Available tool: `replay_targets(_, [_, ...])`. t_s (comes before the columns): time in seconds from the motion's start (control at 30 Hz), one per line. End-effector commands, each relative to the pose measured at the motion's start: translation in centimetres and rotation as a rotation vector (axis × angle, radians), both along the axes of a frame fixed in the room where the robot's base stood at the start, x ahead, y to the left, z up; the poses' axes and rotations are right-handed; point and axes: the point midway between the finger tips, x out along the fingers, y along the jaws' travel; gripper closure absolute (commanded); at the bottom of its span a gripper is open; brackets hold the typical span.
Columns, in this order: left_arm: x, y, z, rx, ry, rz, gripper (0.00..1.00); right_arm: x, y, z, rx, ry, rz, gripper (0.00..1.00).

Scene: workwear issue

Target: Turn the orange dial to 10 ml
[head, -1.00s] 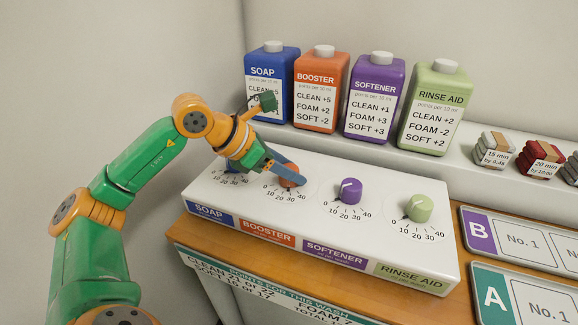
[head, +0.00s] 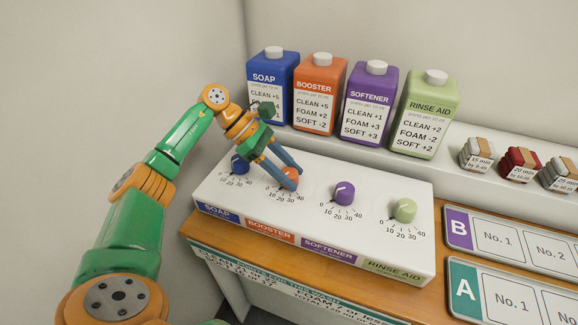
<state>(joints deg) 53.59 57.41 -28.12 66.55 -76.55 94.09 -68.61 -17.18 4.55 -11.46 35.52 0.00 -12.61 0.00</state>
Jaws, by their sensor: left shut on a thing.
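The orange dial (head: 290,174) is on the white dosing panel, above the orange BOOSTER label (head: 270,231). My left gripper (head: 286,178) reaches down to it from above, with its blue fingers around the dial and shut on it. The fingers cover much of the dial, and I cannot read its pointer. Part of its scale, with 10 and 20, shows below it. My right gripper is not in view.
The blue dial (head: 239,164) is just left of my fingers. The purple dial (head: 344,194) and green dial (head: 404,210) stand to the right. Several bottles, such as the orange BOOSTER bottle (head: 319,95), stand on the ledge behind. Cards and folded bundles lie at right.

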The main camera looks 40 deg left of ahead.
Motion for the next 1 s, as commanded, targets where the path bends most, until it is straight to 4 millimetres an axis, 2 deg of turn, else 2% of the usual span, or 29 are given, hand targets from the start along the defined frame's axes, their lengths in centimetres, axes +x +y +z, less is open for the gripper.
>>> replay_targets(0.63, [-0.04, 0.03, -0.14, 0.003, 0.003, -0.048, 1.00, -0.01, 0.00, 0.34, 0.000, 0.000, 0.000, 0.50])
replay_targets(0.67, [-0.04, 0.03, -0.14, 0.003, 0.003, -0.048, 0.46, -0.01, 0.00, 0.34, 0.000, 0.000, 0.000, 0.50])
replay_targets(0.73, [-0.04, 0.02, -0.13, 0.003, 0.003, -0.048, 0.27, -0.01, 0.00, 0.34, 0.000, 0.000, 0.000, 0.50])
replay_targets(0.77, [-0.03, 0.03, -0.12, 0.003, 0.003, -0.048, 0.23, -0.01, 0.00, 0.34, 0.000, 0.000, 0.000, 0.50])
replay_targets(1.0, [-0.01, 0.03, -0.06, 0.002, 0.001, -0.047, 0.23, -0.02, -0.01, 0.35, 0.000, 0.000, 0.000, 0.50])
